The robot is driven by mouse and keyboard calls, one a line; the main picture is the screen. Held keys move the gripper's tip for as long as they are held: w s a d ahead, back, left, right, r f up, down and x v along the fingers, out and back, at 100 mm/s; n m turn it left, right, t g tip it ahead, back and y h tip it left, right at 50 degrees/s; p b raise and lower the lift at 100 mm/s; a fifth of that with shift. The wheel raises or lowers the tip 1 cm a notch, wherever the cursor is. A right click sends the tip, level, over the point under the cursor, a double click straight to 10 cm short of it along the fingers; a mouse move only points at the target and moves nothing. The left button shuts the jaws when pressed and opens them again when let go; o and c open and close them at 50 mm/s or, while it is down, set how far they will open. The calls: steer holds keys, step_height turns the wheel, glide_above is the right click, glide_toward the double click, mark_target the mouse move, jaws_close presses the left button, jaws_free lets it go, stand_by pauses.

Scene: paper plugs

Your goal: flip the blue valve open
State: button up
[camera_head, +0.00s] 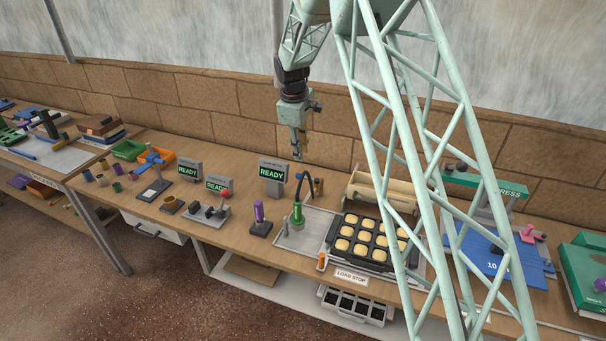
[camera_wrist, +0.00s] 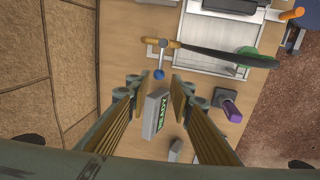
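The blue valve shows in the wrist view as a brass pipe (camera_wrist: 164,43) with a short lever ending in a blue ball knob (camera_wrist: 159,74). The knob lies in line with the gap between my fingertips, near their far ends. In the head view the valve (camera_head: 317,186) is small, behind the black hose, and its lever position is hard to tell. My gripper (camera_head: 299,152) points down above the bench, above and a little left of the valve. In the wrist view my gripper (camera_wrist: 159,84) is open, with nothing held between the fingers.
A READY display (camera_head: 273,173) stands just left of the valve, below my fingers in the wrist view. A black hose (camera_wrist: 235,57) runs from the pipe to a green nozzle (camera_head: 297,216). A mold tray (camera_head: 370,240) and a purple-handled tool (camera_head: 259,214) are nearby.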

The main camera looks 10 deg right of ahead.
mark_target(303, 177)
steer(key=shift+w+d+f, duration=0.2)
steer(key=shift+w+f, duration=0.15)
steer(key=shift+f, duration=1.7)
steer(key=shift+w+d+f, duration=0.25)
steer(key=shift+w+f, duration=0.05)
steer(key=shift+f, duration=1.7)
steer(key=shift+w+d+f, duration=0.2)
steer(key=shift+w+f, duration=0.15)
steer(key=shift+f, duration=1.7)
steer(key=shift+c, duration=0.3)
jaws_close()
